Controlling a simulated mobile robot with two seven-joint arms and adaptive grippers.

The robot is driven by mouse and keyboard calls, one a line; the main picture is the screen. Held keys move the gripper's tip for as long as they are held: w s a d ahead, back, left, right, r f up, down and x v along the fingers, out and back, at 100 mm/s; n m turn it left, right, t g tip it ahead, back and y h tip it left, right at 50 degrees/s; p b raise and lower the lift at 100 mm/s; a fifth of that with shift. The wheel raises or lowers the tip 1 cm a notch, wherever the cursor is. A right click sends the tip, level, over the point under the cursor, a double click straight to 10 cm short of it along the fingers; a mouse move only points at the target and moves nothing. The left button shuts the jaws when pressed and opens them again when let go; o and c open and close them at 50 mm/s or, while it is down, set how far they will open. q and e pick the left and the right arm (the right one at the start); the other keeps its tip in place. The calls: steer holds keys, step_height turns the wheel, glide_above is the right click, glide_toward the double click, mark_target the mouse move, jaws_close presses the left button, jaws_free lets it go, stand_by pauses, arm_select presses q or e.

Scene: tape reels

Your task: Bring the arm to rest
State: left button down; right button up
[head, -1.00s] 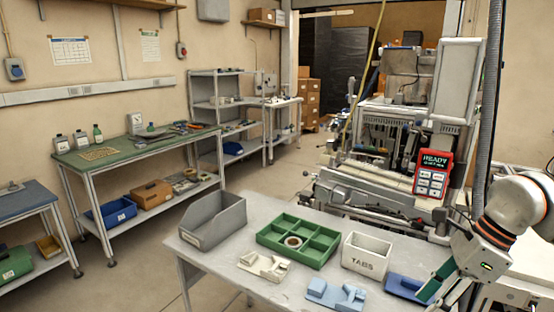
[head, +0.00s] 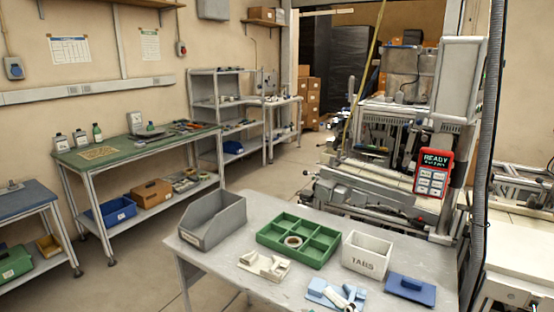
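A reel (head: 293,242) with a pale ring lies in one compartment of the green divided tray (head: 322,256) on the light grey table. A white bin marked TABS (head: 366,256) stands right of the tray. A dark-blue block with a flat base (head: 411,289) lies at the table's right.
A grey open bin (head: 212,222) stands at the table's left end. Behind the table is a machine with a red-framed panel (head: 433,173) reading READY. A hanging grey hose (head: 482,160) runs down at the right. The green bench (head: 130,150) stands at the left.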

steer(key=s+d+f+m+g+h, duration=0.1)
steer(key=s+d+f+m+h, duration=0.2)
steer(key=f, duration=0.7)
steer(key=s+d+f+m+g+h, duration=0.1)
steer(key=s+d+f+m+h, duration=0.2)
steer(key=f, duration=0.7)
steer(key=s+d+f+m+g+h, duration=0.2)
steer(key=s+d+f+m+h, duration=0.2)
steer(key=s+f+m, duration=0.5)
steer(key=f+m+h, duration=0.1)
steer(key=m+h, duration=0.1)
steer(key=shift+m, duration=0.3)
